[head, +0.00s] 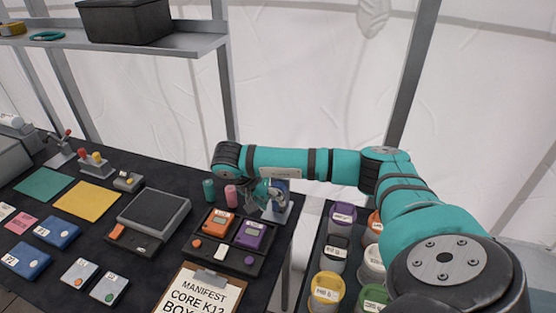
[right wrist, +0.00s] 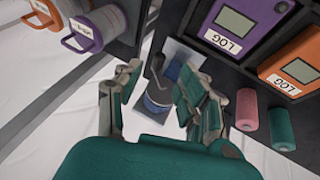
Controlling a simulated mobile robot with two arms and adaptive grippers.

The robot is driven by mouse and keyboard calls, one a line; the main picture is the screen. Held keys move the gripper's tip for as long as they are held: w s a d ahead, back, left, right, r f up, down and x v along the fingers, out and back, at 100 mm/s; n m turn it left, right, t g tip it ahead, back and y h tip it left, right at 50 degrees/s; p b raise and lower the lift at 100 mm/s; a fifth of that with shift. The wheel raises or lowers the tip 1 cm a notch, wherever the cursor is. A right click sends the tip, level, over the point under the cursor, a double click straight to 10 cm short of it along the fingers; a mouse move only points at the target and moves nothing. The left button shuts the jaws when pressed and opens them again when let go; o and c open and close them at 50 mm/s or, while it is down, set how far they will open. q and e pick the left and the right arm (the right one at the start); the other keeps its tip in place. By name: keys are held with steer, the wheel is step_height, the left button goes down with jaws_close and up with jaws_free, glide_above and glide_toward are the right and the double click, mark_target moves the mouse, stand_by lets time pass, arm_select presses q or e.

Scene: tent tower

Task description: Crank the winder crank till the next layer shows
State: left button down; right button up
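The winder (head: 281,204) stands at the back right corner of the dark table, a blue drum on a grey stand, partly hidden by my right gripper (head: 264,192). In the right wrist view the winder (right wrist: 158,101) shows between and beyond the fingers, with a dark bent crank (right wrist: 157,66) on it. My right gripper (right wrist: 160,85) has its fingers spread on both sides of the crank, with a gap visible. I cannot tell whether a finger touches it. The layer on the drum is too small to read. My left gripper is not in view.
Pink (head: 231,195) and teal (head: 208,189) rolls stand left of the winder. A tray (head: 213,256) with orange and purple LOG boxes lies in front. Several lidded jars (head: 327,288) fill a rack at right. A clipboard (head: 203,291) lies at the front; a shelf (head: 190,40) hangs at upper left.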

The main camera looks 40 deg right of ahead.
mark_target(280, 210)
steer(key=x, duration=0.3)
steer(key=shift+s+p, duration=0.1)
steer(key=shift+p, duration=0.25)
steer(key=shift+x, duration=1.05)
steer(key=shift+f, duration=0.1)
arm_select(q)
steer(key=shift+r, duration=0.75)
arm_select(e)
jaws_close()
